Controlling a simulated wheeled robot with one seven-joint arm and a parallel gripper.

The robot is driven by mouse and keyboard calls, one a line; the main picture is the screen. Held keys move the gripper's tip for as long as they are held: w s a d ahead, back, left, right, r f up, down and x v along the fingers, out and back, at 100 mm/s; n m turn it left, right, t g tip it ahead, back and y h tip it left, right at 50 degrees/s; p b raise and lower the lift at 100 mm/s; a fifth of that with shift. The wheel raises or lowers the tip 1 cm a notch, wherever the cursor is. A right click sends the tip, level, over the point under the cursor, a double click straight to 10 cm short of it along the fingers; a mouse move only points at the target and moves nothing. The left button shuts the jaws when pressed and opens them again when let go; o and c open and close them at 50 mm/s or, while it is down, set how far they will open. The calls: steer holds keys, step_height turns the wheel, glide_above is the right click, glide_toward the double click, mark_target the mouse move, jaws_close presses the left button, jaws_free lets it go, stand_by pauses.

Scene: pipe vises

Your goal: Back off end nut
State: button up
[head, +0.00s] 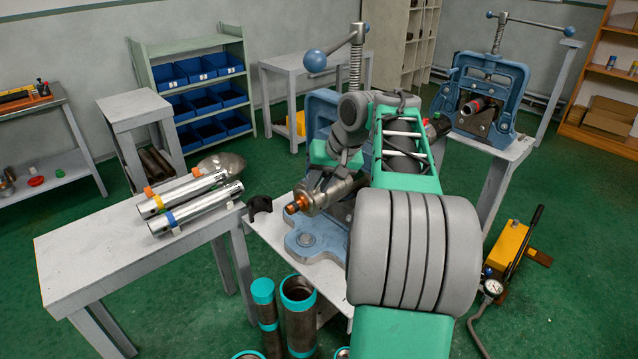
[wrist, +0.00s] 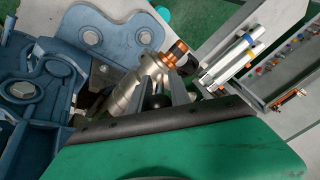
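A silver metal fitting (head: 330,193) is held in the blue vise (head: 320,115), pointing out to the left. At its free end is a copper-orange end nut (head: 297,205). In the wrist view the fitting (wrist: 128,95) runs up and right to the orange and black nut (wrist: 178,52). My gripper (head: 328,180) is right at the fitting, behind the nut. In the wrist view my grey gripper fingers (wrist: 165,88) overlap the fitting, with a dark round shape between them. Whether they are closed on the fitting or only beside it is unclear. My forearm hides part of the vise.
A grey table (head: 75,255) at left carries two silver cylinders (head: 190,200) with coloured bands. Dark pipes with teal ends (head: 299,310) stand below the vise bench. A second blue vise (head: 485,85) is at back right. A yellow pump (head: 508,250) sits on the floor.

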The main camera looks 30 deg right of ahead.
jaws_close()
stand_by(0.9)
